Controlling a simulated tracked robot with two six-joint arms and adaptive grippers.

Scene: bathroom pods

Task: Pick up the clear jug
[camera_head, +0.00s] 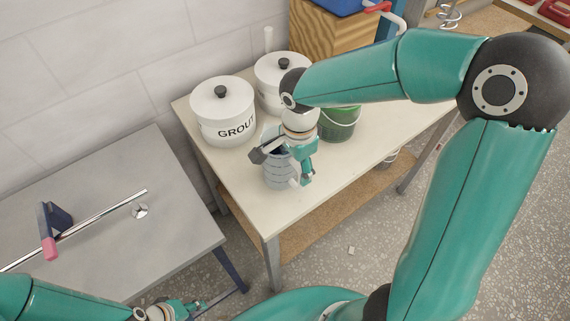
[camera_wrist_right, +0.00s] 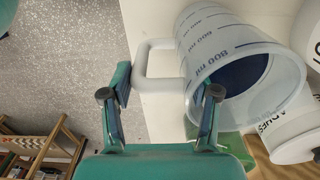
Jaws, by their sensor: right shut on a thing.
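The clear jug (camera_head: 280,174) is at the front of the cream table, below my right gripper (camera_head: 285,166). It looks roughly upright; whether its base touches the table I cannot tell. In the right wrist view, the jug (camera_wrist_right: 222,50) shows dark millilitre marks, an open mouth and a pale handle (camera_wrist_right: 152,62). The right gripper's fingers (camera_wrist_right: 158,95) are on either side of the handle, shut on the jug. The exact contact is partly hidden. My left gripper (camera_head: 185,309) is low at the bottom edge, by the grey table; its fingers are too small to judge.
A white GROUT pot (camera_head: 222,112) and a second white pot (camera_head: 282,78) stand behind the jug. A green bucket (camera_head: 340,122) is to its right. The grey table (camera_head: 110,225) at left holds a metal rail and a pink-and-blue tool (camera_head: 50,235). The cream table's front right is clear.

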